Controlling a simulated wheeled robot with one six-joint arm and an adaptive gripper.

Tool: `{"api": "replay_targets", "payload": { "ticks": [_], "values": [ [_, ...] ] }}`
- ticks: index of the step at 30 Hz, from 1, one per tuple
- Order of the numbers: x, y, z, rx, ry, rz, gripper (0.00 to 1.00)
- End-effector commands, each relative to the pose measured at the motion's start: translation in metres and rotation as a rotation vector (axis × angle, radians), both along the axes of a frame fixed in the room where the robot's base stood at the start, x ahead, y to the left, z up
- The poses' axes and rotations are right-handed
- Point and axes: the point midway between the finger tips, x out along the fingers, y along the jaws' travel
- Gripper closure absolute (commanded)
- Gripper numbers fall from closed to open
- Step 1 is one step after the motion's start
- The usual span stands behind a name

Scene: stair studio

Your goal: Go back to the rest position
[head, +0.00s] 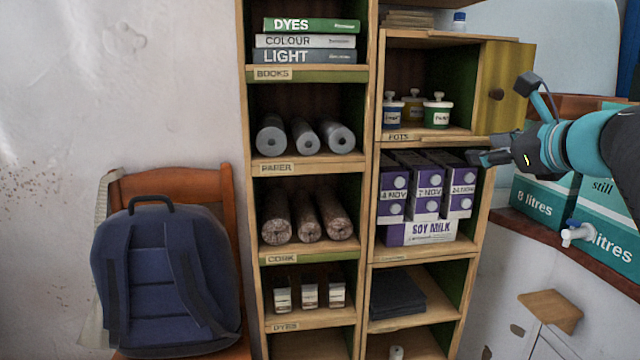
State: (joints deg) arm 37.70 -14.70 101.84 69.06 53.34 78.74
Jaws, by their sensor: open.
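My gripper (480,158) is at the right, on my arm that comes in from the right edge. It points left, at the right front of the shelf unit (370,190), and is open. No object shows between its fingers. Its tips appear close to the top right of the purple and white soy milk cartons (426,186). I cannot tell whether they touch.
A yellow cupboard door (505,88) stands open above my gripper, beside several pots (412,108). Teal water boxes (545,200) with a tap (578,233) stand on a ledge at the right. A blue backpack (160,275) sits on a wooden chair (205,185) at the left.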

Motion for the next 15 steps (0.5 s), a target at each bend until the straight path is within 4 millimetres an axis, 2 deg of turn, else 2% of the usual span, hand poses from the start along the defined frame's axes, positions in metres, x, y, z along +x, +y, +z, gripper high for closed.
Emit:
{"api": "replay_targets", "payload": {
  "ticks": [1,6,8,12,15],
  "values": [
    [-0.009,0.027,-0.022,-0.126,0.035,0.068,0.50],
    [-0.051,0.093,-0.102,-0.615,0.129,0.344,0.50],
    [-0.071,0.112,-0.131,-0.797,0.148,0.466,0.50],
    [-0.125,0.143,-0.198,-1.238,0.155,0.795,0.50],
    [-0.163,0.151,-0.240,-1.537,0.126,1.045,0.50]
  ]
}}
